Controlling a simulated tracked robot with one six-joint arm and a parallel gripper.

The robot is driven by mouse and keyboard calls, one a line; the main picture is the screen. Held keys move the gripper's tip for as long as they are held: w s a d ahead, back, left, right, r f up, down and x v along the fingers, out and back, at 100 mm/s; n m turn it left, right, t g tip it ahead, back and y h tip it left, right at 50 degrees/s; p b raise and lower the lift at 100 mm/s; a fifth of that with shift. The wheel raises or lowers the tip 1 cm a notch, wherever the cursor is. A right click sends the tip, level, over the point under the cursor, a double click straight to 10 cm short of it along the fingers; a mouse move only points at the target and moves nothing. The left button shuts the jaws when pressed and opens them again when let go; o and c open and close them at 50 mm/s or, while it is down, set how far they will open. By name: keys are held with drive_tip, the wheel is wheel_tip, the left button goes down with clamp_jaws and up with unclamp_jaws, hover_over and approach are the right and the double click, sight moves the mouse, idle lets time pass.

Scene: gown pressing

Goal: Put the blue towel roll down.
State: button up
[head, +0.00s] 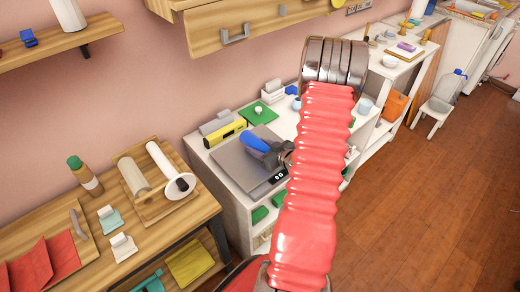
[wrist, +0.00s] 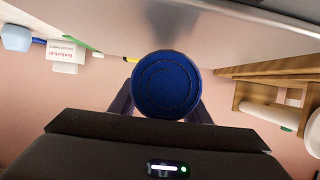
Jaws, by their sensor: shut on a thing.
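The blue towel roll (head: 256,143) is over the grey plate of a scale (head: 230,165) in the head view. My gripper (head: 276,152) is shut on it, with the dark fingers partly hidden by the roll and my red arm. In the wrist view the roll's round end (wrist: 168,85) faces the camera between my gripper's two fingers (wrist: 165,105). I cannot tell whether the roll touches the plate.
A wooden table (head: 125,262) with white rolls is at left.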

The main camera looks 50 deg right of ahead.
drive_tip(key=shift+f, duration=0.95)
drive_tip(key=o, duration=1.5)
drive_tip(key=shift+f, duration=0.1)
drive_tip(key=shift+c, duration=0.2)
drive_tip(key=v, duration=1.2)
